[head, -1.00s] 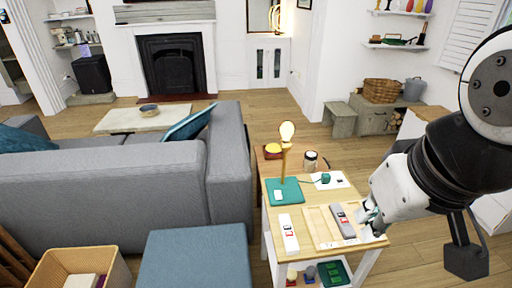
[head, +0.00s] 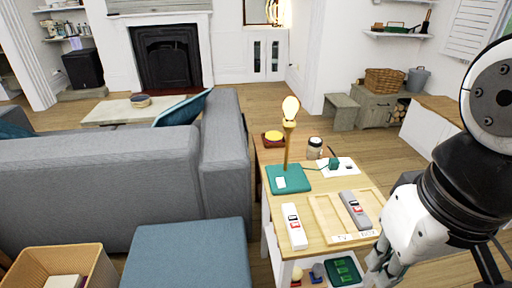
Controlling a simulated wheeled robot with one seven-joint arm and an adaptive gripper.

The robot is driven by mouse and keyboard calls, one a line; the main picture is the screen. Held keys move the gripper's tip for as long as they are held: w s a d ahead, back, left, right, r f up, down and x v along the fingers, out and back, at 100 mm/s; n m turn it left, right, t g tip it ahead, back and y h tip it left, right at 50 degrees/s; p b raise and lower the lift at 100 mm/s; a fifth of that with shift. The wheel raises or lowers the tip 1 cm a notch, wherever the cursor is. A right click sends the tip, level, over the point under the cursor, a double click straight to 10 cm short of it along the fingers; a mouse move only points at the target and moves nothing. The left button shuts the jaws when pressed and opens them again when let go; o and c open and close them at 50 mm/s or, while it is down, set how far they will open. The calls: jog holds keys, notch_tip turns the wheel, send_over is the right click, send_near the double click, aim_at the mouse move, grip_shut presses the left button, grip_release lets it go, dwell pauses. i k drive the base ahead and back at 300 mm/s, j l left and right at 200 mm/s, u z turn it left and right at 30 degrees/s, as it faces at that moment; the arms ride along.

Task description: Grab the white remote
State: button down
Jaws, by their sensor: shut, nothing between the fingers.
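A grey remote (head: 355,211) lies in the right part of the tray. My gripper (head: 376,272) is low at the table's right front corner, apart from the white remote and to its right. Its fingers look closed and empty; their tips are partly hard to make out.
A lamp with a bulb (head: 290,108) and a teal base (head: 287,180) stands behind the remotes. A jar (head: 315,148) and a white card with a green item (head: 338,168) stand further back. A blue ottoman (head: 188,255) and grey sofa (head: 110,180) are at left.

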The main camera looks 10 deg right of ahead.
aim_at(289, 209)
jog(key=i+j, duration=0.1)
jog(key=j, duration=0.35)
jog(key=i+j, duration=0.1)
jog(key=j, duration=0.4)
jog(key=i+j+z, duration=0.1)
jog(key=j, duration=0.35)
jog(key=i+j, duration=0.1)
jog(key=j, duration=0.35)
jog(key=i+j, duration=0.1)
jog(key=j, duration=0.4)
jog(key=z, duration=0.05)
